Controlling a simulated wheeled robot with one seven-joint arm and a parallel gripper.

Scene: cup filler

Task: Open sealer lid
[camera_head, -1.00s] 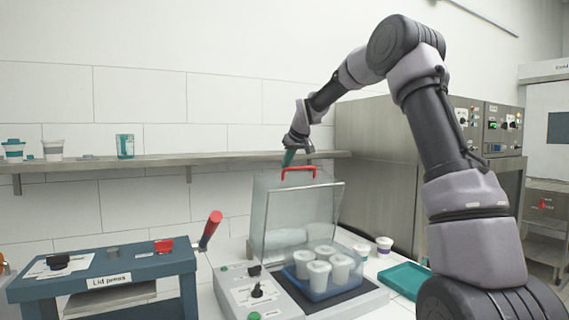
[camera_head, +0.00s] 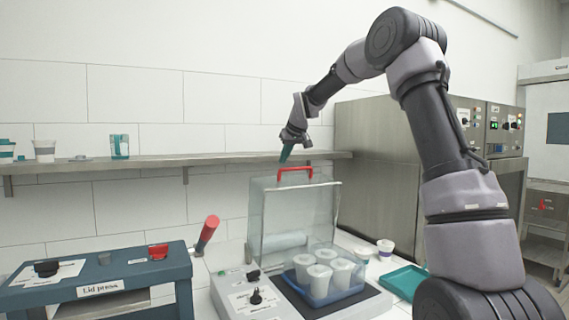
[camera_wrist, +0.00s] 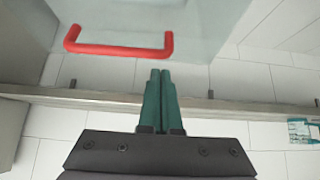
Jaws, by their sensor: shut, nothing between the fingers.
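The sealer (camera_head: 232,290) stands on the counter with its clear lid (camera_head: 290,215) raised, standing close to upright. The lid's red handle (camera_head: 296,171) is at its top edge; it also shows in the wrist view (camera_wrist: 118,50). My gripper (camera_head: 285,155) is just above and behind the handle in the head view. In the wrist view its green fingers (camera_wrist: 160,75) are together and empty, apart from the handle. A blue tray (camera_head: 318,295) with several white cups (camera_head: 320,275) sits inside the sealer.
A blue lid press (camera_head: 100,285) with a red-tipped lever (camera_head: 208,232) stands to the left. A shelf (camera_head: 150,162) with cups runs along the wall behind the lid. A teal tray (camera_head: 403,281) and a small cup (camera_head: 385,247) lie to the right.

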